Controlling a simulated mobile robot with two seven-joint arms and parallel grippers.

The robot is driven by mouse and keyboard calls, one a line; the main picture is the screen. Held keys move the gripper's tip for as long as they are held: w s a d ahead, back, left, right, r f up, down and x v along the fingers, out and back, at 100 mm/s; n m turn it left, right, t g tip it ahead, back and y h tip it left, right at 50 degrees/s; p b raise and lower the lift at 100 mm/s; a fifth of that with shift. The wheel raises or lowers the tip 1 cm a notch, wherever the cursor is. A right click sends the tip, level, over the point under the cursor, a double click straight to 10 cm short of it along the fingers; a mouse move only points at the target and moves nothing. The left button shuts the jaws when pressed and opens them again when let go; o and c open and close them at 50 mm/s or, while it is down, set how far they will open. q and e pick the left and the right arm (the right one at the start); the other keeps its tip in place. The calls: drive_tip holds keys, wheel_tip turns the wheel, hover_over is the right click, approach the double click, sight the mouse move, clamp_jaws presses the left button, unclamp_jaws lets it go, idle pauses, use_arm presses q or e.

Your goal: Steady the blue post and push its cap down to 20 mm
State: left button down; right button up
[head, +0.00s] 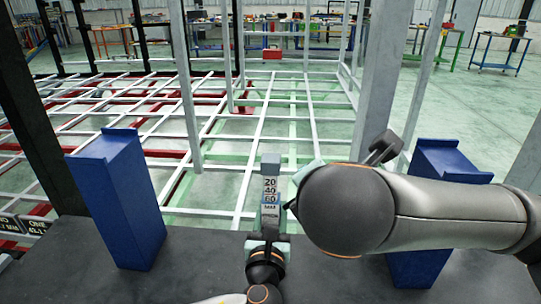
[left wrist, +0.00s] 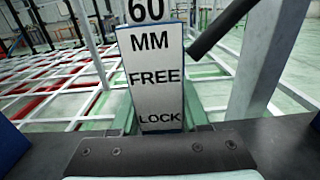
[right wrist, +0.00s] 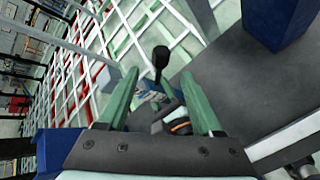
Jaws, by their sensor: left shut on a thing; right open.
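The post (head: 270,212) stands upright in the middle of the head view, with a white scale plate reading 20, 40, 60, MM and words below. A grey top piece (head: 270,160), perhaps the cap, shows above the numbers. In the left wrist view, the plate (left wrist: 155,78) reads 60, MM, FREE, LOCK, with a blue edge behind it. My left gripper (left wrist: 158,118) is shut on the post low down, green fingers on both sides. My right gripper (right wrist: 160,80) is open; a black knob (right wrist: 160,55) shows between its fingers. In the head view my right arm hides most of that gripper.
Large blue blocks stand at left (head: 118,200) and right (head: 420,270) on the dark bench (head: 200,270). A thick grey upright (head: 380,80) rises behind my right arm. The white trailer frame (head: 260,130) spreads beyond the bench. Bare bench top lies between the left block and the post.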

drive_tip(key=shift+o, duration=0.8)
drive_tip(key=shift+w+a+r, duration=0.1)
wheel_tip(320, 180, up, 7)
drive_tip(key=n+g, duration=0.6)
drive_tip(key=n, duration=0.4)
hover_over(272, 176)
drive_tip(key=s, duration=0.2)
drive_tip(key=shift+a+x, duration=0.2)
drive_tip(key=shift+x, duration=5.8)
clamp_jaws()
